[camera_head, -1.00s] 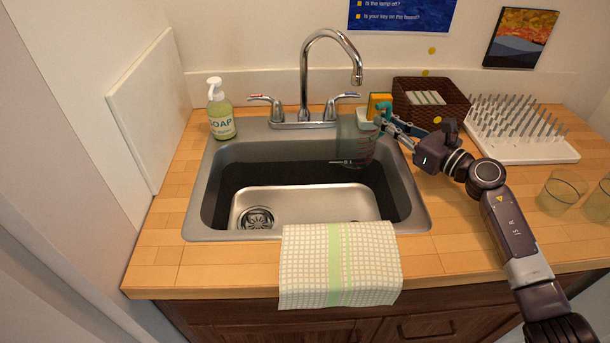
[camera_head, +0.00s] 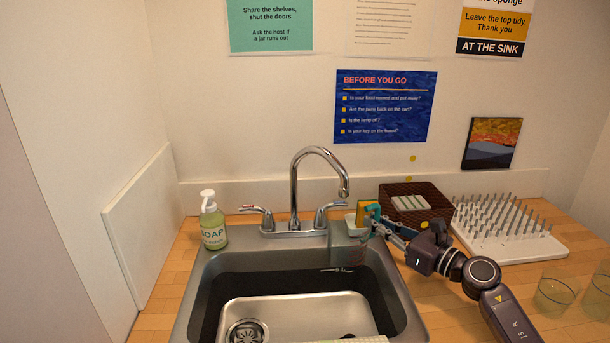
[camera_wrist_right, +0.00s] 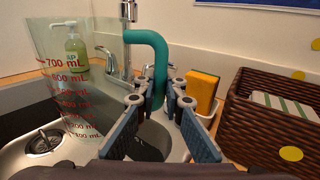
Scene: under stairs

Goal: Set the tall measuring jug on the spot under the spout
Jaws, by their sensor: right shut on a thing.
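The tall measuring jug (camera_head: 346,250) is clear, with red mL marks and a teal handle. My right gripper (camera_head: 378,227) is shut on the handle, which stands between its fingers in the right wrist view (camera_wrist_right: 158,85). The jug wall (camera_wrist_right: 85,95) is left of the fingers there. In the head view the jug looks upright over the back right part of the sink, below the curved faucet's spout (camera_head: 344,190). I cannot tell whether its base touches anything; the spot itself is not clearly seen. My left gripper is not in view.
The steel sink (camera_head: 200,308) has a drain at lower left. A soap bottle (camera_head: 213,222) stands behind it on the left. A sponge (camera_wrist_right: 203,92), a brown basket (camera_head: 432,200) and a white drying rack (camera_head: 512,245) are to the right, with glasses (camera_head: 553,295) further forward.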

